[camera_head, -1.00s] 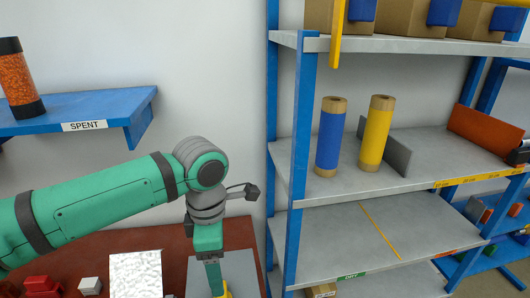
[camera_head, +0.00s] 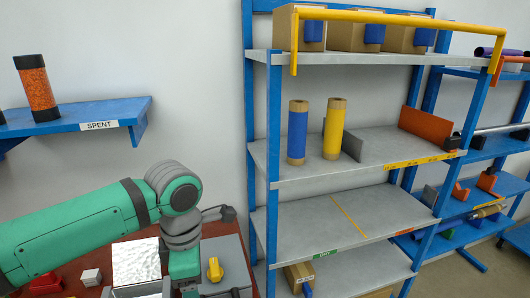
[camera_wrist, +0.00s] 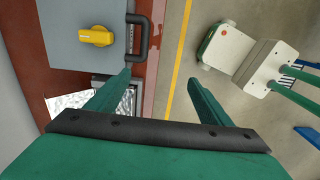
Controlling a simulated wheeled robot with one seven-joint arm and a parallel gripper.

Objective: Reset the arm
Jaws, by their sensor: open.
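My arm reaches in from the left in the head view, green with dark bands, bent down at the wrist over the red-brown bench. My gripper (camera_wrist: 160,95) shows in the wrist view with its two green fingers spread apart and nothing between them. Beneath it lie the bench edge and the floor. A grey box with a yellow knob (camera_wrist: 97,37) and a dark handle (camera_wrist: 141,38) lies at the upper left there. The yellow knob also shows in the head view (camera_head: 214,269). The gripper's fingertips are hidden in the head view.
A blue rack holds a blue roll (camera_head: 297,133) and a yellow roll (camera_head: 334,130). A yellow bar (camera_head: 390,16) crosses its top front. The blue SPENT shelf (camera_head: 75,118) holds an orange-filled cylinder (camera_head: 36,88). A silvery sheet (camera_head: 136,262) lies on the bench.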

